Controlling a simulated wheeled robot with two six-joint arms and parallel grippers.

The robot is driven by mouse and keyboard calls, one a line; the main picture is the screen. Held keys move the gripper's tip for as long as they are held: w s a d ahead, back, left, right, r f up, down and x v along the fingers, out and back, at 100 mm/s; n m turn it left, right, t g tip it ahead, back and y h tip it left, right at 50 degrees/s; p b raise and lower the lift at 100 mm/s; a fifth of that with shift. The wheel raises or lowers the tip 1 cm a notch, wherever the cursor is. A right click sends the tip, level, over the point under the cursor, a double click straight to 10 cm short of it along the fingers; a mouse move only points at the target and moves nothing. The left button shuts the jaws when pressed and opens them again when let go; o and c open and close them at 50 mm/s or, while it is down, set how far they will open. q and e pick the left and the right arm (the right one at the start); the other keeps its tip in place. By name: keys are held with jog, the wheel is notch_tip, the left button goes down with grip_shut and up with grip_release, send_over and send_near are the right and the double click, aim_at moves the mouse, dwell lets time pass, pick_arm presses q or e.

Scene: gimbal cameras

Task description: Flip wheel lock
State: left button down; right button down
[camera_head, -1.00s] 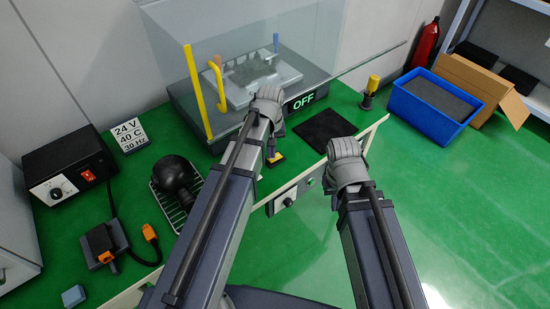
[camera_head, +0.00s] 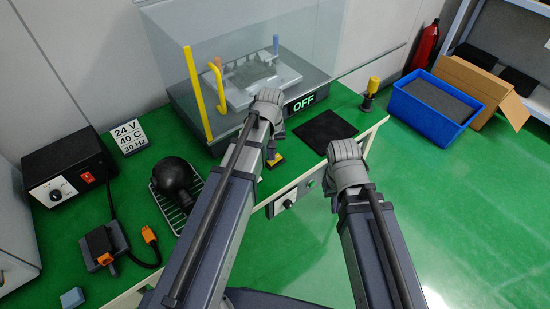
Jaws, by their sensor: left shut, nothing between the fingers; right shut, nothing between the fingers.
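I cannot make out with certainty which thing is the wheel lock. My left gripper (camera_head: 269,98) is shut and empty in front of the clear-walled box on the bench; its wrist covers part of the box's front. My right gripper (camera_head: 345,151) is shut and empty over the bench's front edge, right of the left one. Both are seen from behind, so their fingertips are largely hidden. A small yellow and black thing (camera_head: 275,160) sits beside my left forearm, partly hidden by it.
The clear-walled box (camera_head: 200,25) has a yellow handle (camera_head: 219,88) and an OFF display (camera_head: 301,102). A black power supply (camera_head: 70,168), black lamp-like thing (camera_head: 175,178), dark mat (camera_head: 324,131) and yellow-handled tool (camera_head: 371,88) stand on the bench. A blue crate (camera_head: 433,105) is right.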

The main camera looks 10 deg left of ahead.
pick_arm(q)
notch_tip(320, 180, up, 6)
jog(key=p, duration=0.5)
jog(key=shift+r+p, duration=0.2)
jog(key=shift+p, duration=0.2)
jog(key=shift+s+d, duration=0.1)
jog(key=s+d+m+y, duration=0.1)
jog(key=s+d+m, duration=0.7)
jog(key=s, duration=0.6)
jog(key=shift+d, duration=1.1)
